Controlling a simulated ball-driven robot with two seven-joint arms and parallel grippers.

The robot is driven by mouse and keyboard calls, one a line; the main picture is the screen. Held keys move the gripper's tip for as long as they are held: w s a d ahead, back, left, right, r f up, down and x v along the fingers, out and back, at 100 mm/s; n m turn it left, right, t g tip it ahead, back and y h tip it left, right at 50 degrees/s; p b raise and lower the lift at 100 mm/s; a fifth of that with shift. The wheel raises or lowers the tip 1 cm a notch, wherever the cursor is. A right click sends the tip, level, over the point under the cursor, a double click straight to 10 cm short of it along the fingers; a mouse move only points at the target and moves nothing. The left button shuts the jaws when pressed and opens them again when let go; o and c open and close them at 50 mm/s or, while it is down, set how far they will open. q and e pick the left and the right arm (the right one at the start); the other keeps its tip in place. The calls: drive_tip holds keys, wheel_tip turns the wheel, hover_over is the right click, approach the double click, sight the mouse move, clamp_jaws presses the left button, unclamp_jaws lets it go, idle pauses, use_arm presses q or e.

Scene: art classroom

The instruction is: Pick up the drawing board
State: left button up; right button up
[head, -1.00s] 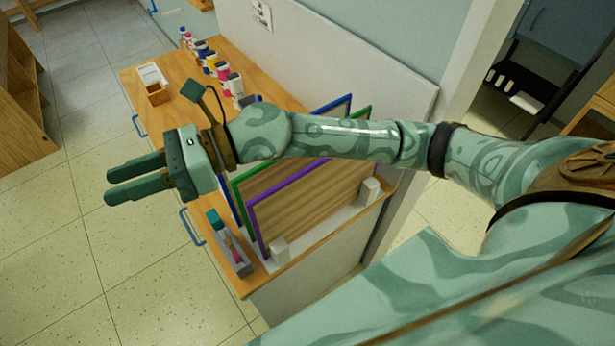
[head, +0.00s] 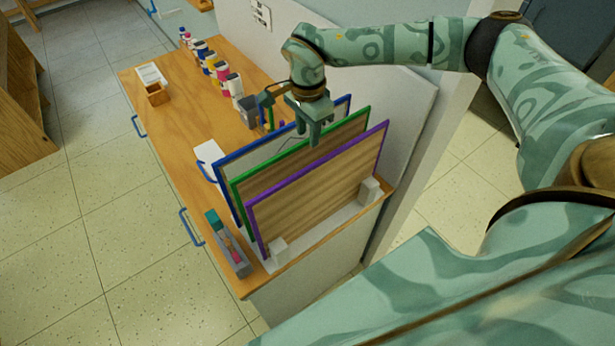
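Three framed drawing boards stand upright in a row in a rack at the near end of the wooden cabinet top: purple-framed (head: 315,200) nearest, green-framed (head: 237,205) in the middle, blue-framed (head: 235,158) behind. The task does not say which one is meant. My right gripper (head: 306,128) points down at the top edges of the green and blue boards. Its fingers look apart, and the nearer one overlaps the green frame's top edge. I cannot tell whether it touches a board. My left gripper is out of view.
Paint bottles (head: 215,70) line the wall side of the cabinet (head: 180,122), with a small wooden box (head: 157,95) at its far end. A grey tray with brushes (head: 232,250) lies left of the boards. Light blocks (head: 369,190) flank the rack. Open floor lies left.

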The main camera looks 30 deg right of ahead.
sight(307, 150)
wheel_tip(307, 150, down, 7)
drive_tip(key=shift+r, duration=0.1)
clamp_jaws()
idle(1.6)
